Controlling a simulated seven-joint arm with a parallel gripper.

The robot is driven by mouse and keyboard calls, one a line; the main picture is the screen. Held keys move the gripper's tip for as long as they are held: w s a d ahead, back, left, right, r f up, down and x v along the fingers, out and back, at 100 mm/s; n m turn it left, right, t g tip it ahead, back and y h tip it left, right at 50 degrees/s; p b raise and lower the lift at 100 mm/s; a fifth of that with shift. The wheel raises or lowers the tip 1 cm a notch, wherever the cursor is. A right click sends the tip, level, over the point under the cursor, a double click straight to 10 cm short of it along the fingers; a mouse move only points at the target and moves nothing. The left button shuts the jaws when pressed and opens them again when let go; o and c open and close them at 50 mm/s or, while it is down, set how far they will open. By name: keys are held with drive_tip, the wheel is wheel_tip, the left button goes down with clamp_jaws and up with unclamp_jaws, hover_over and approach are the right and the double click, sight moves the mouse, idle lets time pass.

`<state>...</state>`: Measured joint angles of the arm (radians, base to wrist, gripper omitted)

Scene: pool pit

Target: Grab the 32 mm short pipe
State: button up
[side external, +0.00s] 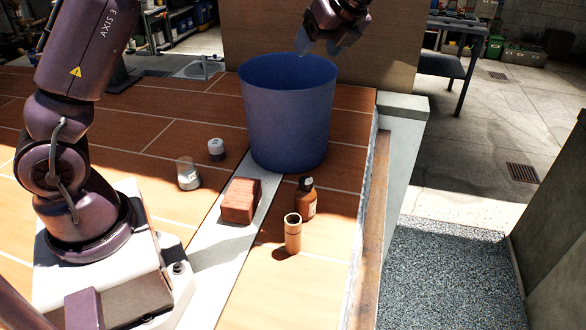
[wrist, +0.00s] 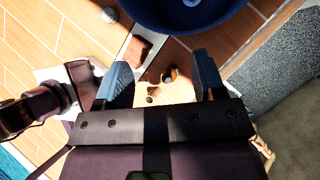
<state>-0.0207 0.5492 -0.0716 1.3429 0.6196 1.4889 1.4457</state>
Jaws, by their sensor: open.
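A short tan pipe (side external: 292,236) stands upright on the tiled surface, its open top showing a dark hole. A brown bottle (side external: 306,200) with a dark cap stands just behind it. My gripper (side external: 319,46) is high up, above the far side of the blue bin in the side view, well away from the pipe. In the wrist view my gripper (wrist: 162,64) has its two fingers wide apart with nothing held between them. The bottle (wrist: 168,75) shows small, far below between the fingers.
A large blue bin (side external: 288,115) stands behind the small objects. A red-brown brick (side external: 240,201) lies left of the pipe. A wooden edge (side external: 367,240) bounds the right side.

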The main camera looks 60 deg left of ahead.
drive_tip(key=s+d+r+m+t+y, duration=0.15)
drive_tip(key=s+d+t+y, duration=0.35)
drive_tip(key=s+d, duration=0.55)
drive_tip(key=s+d+r+m+t+y, duration=0.1)
drive_tip(key=s+d+m+t+y, duration=0.45)
drive_tip(key=d, duration=0.75)
drive_tip(key=n+g, duration=0.1)
drive_tip(key=n, duration=0.2)
approach(294, 238)
drive_tip(key=shift+w+a+r+h, duration=0.1)
drive_tip(key=shift+a+r+h, duration=0.1)
drive_tip(key=shift+r+h, duration=0.3)
drive_tip(key=shift+a+f, duration=0.1)
drive_tip(key=shift+f, duration=0.15)
drive_tip(key=x, duration=0.7)
drive_tip(key=shift+a+r, duration=0.1)
drive_tip(key=shift+a, duration=0.05)
drive_tip(key=x, duration=0.3)
drive_tip(key=r+x, duration=0.1)
drive_tip(key=x, duration=0.1)
drive_tip(key=shift+w+a, duration=0.1)
drive_tip(key=shift+a, duration=0.15)
